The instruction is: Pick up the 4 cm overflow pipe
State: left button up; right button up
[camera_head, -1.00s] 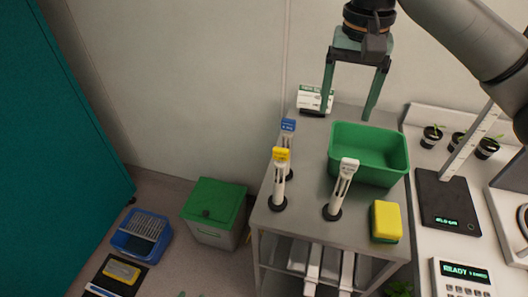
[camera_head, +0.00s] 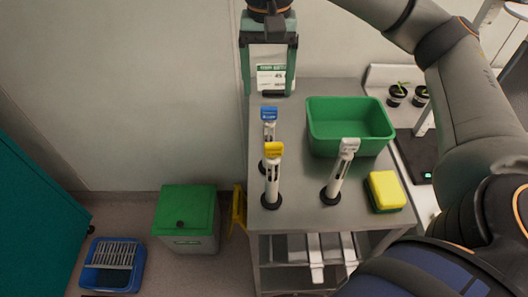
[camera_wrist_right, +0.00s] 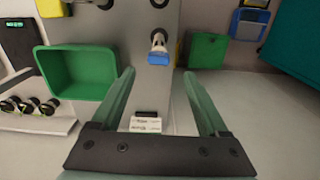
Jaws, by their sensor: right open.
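Three white slotted pipes stand upright on round black bases on a grey cart top (camera_head: 310,215). One has a blue cap tag (camera_head: 269,113), one a yellow tag (camera_head: 273,150), and one a white tag (camera_head: 348,146). The tag writing is too small to read, so I cannot tell which is 4 cm. My right gripper (camera_head: 268,92) is open and empty, above the cart's back left, behind the blue-tagged pipe. In the right wrist view the blue-tagged pipe (camera_wrist_right: 158,47) appears beyond and between the open fingertips. My left gripper is not in view.
A green tub (camera_head: 350,128) and a yellow-green sponge (camera_head: 385,191) occupy the cart's right side. A small sign card (camera_head: 271,79) stands at the back, seen between my fingers. A green-lidded bin (camera_head: 187,210) and blue tray (camera_head: 112,265) sit on the floor left.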

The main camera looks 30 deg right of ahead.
aim_at(269, 107)
notch_tip(269, 107, down, 3)
jog(key=shift+r, duration=0.1)
jog(key=f, duration=0.4)
jog(key=shift+s+f, duration=0.1)
jog(key=shift+s, duration=0.3)
jog(key=shift+f, duration=0.5)
jog(key=shift+a, duration=0.1)
grip_shut()
